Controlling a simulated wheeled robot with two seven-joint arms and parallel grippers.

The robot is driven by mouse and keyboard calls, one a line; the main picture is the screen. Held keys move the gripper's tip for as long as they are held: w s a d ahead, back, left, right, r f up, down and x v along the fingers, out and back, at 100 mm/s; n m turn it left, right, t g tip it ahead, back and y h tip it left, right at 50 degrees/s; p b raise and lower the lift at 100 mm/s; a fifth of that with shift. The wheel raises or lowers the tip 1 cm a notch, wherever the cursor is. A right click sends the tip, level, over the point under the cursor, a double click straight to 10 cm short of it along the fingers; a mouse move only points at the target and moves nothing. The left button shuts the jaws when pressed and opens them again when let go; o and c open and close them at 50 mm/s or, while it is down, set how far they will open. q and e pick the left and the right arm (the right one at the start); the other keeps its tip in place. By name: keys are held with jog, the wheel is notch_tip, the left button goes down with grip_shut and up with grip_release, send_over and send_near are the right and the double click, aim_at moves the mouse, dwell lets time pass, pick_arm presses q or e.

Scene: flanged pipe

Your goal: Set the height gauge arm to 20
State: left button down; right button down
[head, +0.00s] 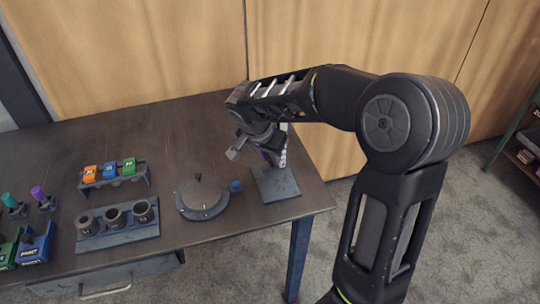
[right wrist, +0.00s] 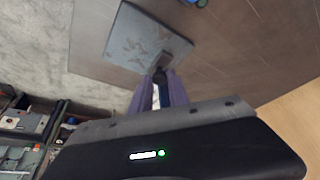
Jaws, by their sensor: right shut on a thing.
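The height gauge stands near the table's right end, with a square grey base plate (head: 275,186) and a pale upright scale (head: 284,150). My right gripper (head: 267,154) is at the upright, above the base, and hides much of it and the sliding arm. In the right wrist view, the base plate (right wrist: 137,38) lies beyond the fingers. A pale piece of the gauge (right wrist: 156,94) shows between the purplish fingers of my right gripper (right wrist: 156,90), which are shut on it, seemingly at the gauge arm. The scale reading is too small to read. My left gripper is out of view.
A round dark turntable-like dial (head: 202,196) and a small blue knob (head: 236,185) sit left of the gauge. A rack of coloured blocks (head: 113,178) and a holder with dark cylinders (head: 117,227) stand further left. The table's right edge is close to the gauge.

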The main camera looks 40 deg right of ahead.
jog(key=c, duration=1.3)
grip_release()
jog(key=shift+o, duration=0.2)
jog(key=v, duration=0.7)
jog(key=shift+a+r, duration=0.15)
jog(key=shift+r, duration=0.15)
jog(key=shift+s, duration=0.15)
